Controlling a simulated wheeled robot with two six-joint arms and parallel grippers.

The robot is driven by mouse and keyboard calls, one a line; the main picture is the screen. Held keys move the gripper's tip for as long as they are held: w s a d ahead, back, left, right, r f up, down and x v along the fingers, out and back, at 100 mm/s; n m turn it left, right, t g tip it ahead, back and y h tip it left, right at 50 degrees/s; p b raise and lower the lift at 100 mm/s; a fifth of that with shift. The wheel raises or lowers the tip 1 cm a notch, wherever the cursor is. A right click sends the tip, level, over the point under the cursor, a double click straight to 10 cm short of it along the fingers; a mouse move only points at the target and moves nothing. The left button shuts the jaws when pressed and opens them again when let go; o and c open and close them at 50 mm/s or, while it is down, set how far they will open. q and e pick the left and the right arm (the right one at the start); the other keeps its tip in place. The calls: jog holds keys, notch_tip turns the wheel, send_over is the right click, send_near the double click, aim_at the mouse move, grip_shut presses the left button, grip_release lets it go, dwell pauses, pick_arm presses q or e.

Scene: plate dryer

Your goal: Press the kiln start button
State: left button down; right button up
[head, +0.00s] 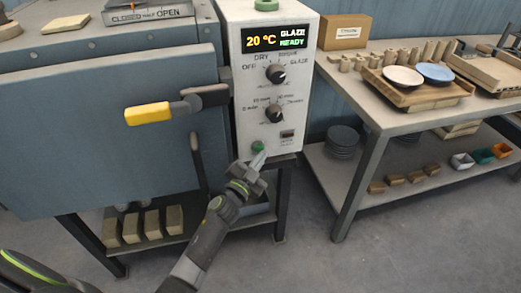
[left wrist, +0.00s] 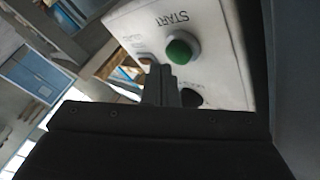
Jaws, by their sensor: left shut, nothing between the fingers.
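The green start button (head: 258,147) sits low on the white control panel (head: 246,120) of the kiln. In the left wrist view the green button (left wrist: 180,51) stands out from the panel beside the word START. My left gripper (head: 260,160) is shut and empty, with its tips just below the button in the head view. In the left wrist view the fingertips (left wrist: 160,72) show beside the button's edge; whether they touch the panel I cannot tell. My right gripper is not in view.
The panel display (head: 275,38) reads 20 °C GLAZE READY. Two dark knobs (head: 275,73) sit above the button. The yellow kiln handle (head: 148,113) sticks out at left. A table (head: 350,95) with pottery stands at right. The floor (head: 310,260) in front is clear.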

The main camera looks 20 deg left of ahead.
pick_arm(q)
jog(key=shift+w+a+r, duration=0.25)
jog(key=shift+w+r, duration=0.15)
jog(key=shift+w, duration=0.05)
dwell(0.6)
jog(key=shift+w+r, duration=0.1)
jog(key=shift+r, duration=0.05)
dwell(0.8)
jog(key=shift+s+a+f, duration=0.1)
jog(key=shift+s+f, duration=0.2)
jog(key=shift+f, duration=0.35)
jog(key=s, duration=0.1)
jog(key=s+d+p, duration=0.1)
jog(key=s, duration=0.1)
jog(key=s+d, duration=0.1)
jog(key=shift+s+f+p, duration=0.15)
jog(key=shift+s+p, duration=0.1)
jog(key=shift+p, duration=0.15)
jog(key=shift+d, duration=0.15)
dwell(0.5)
